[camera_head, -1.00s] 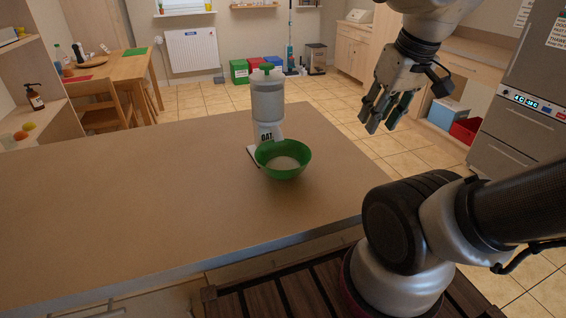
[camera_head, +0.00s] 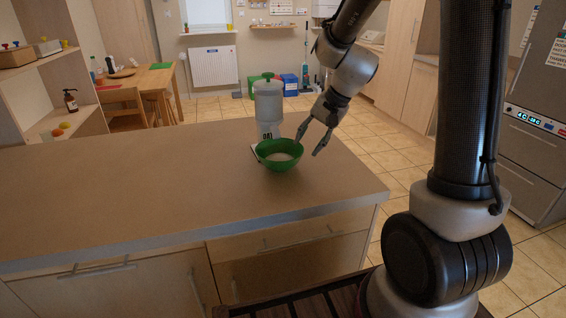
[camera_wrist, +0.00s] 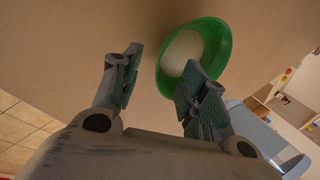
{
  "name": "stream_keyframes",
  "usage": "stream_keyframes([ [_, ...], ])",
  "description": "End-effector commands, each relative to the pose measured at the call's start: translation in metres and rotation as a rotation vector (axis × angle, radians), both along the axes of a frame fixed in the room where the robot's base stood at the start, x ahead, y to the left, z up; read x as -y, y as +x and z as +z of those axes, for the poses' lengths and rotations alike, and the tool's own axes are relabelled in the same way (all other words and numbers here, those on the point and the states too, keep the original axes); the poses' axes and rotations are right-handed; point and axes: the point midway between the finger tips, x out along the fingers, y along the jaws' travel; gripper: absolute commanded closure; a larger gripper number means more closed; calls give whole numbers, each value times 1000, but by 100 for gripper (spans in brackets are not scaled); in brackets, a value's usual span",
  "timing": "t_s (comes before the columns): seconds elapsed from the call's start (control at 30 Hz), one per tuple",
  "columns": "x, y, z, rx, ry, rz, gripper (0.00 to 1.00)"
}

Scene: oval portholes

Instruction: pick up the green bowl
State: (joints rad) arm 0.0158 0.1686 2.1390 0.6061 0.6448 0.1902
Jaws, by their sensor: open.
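The green bowl (camera_head: 280,160) stands upright on the counter, just in front of a grey dispenser, with pale contents inside. In the wrist view the bowl (camera_wrist: 222,58) is at the upper right, beyond the right finger, which overlaps its lower edge. My gripper (camera_head: 313,137) is open and empty, close to the right of the bowl in the head view. In the wrist view my gripper (camera_wrist: 155,85) has its fingers wide apart with bare counter between them. I cannot tell whether a finger touches the bowl.
The dispenser (camera_head: 268,105) with a green top stands right behind the bowl. The counter (camera_head: 130,185) is clear to the left. Its right edge lies a short way right of the bowl. A wooden table (camera_head: 150,80) and shelves (camera_head: 35,75) are farther back.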

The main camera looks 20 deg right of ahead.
Motion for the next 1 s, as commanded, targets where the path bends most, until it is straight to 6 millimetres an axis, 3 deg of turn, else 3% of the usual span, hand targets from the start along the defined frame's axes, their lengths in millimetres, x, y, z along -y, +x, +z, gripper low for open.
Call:
stream_keyframes([
  [0.5,-28,19,-60,-7,-1,-2,57],
  [0.8,-30,21,-66,-3,-2,-3,57],
  [0.83,-30,22,-66,-3,-2,-3,59],
  [1.0,-30,21,-66,-3,-2,-3,90],
])
